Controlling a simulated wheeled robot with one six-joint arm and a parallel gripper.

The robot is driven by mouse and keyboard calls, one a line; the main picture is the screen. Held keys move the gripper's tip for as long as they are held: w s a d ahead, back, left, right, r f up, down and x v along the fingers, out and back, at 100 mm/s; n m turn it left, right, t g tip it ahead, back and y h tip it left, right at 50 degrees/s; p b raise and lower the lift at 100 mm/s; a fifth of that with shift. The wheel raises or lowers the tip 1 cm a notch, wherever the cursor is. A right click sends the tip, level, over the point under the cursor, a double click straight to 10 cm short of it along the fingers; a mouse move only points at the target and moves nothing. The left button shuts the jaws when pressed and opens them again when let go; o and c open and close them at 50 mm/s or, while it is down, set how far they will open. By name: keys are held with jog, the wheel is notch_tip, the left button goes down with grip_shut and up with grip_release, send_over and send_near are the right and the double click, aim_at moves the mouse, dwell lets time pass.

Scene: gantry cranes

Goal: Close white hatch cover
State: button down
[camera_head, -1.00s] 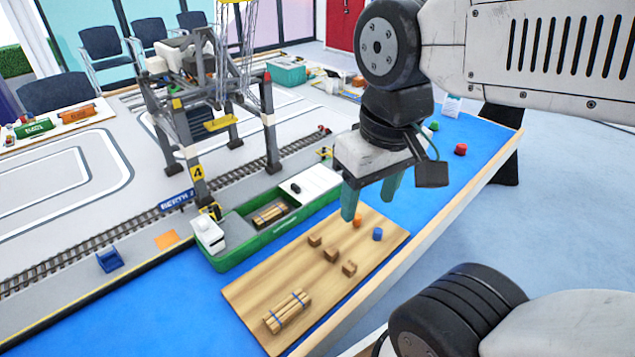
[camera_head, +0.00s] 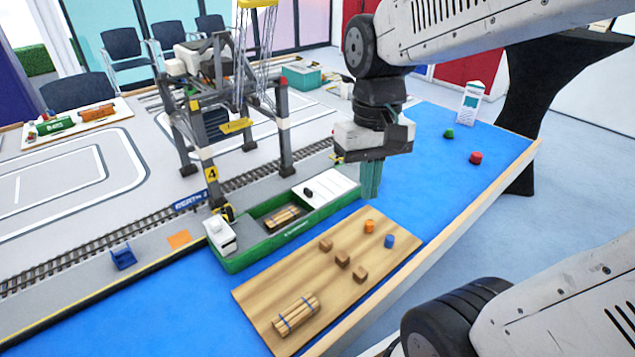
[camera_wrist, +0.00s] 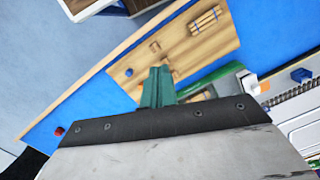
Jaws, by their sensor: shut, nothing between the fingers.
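The white hatch cover (camera_head: 335,186) lies flat over the far right part of the green ship (camera_head: 292,238). A small black handle (camera_head: 308,192) sits near its left end. The ship's hold is open left of the cover, and a log bundle (camera_head: 282,217) lies inside it. My gripper (camera_head: 370,192) points down with its teal fingers together and empty, to the right of the cover in the head view. In the wrist view the fingers (camera_wrist: 158,75) hide part of the ship's green hull (camera_wrist: 212,76), and the cover cannot be made out.
A wooden board (camera_head: 290,277) in front of the ship carries another log bundle (camera_head: 297,315), brown cubes and small orange and blue pieces. A grey crane (camera_head: 240,95) stands behind the ship. A red piece (camera_head: 476,158) and a green piece (camera_head: 448,134) lie on open blue surface.

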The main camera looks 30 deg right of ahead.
jog(key=w+d+f+m+g+y, duration=0.1)
jog(key=w+d+f+m, duration=0.15)
jog(key=w, duration=0.35)
jog(key=w+d+f+m, duration=0.2)
jog(key=w+d, duration=0.1)
jog(key=w, duration=0.3)
jog(key=m+t+y, duration=0.1)
jog(key=m+y, duration=0.2)
jog(key=m, duration=0.6)
send_near(317, 192)
notch_tip(317, 192, down, 6)
jog(key=shift+s+a+r, duration=0.1)
jog(key=shift+a+r, duration=0.05)
jog(key=a, duration=0.2)
jog(key=shift+s+a+r, duration=0.2)
jog(key=shift+s+a, duration=0.05)
jog(key=shift+a, duration=0.05)
jog(key=shift+s+a, duration=0.1)
jog(key=shift+a, duration=0.4)
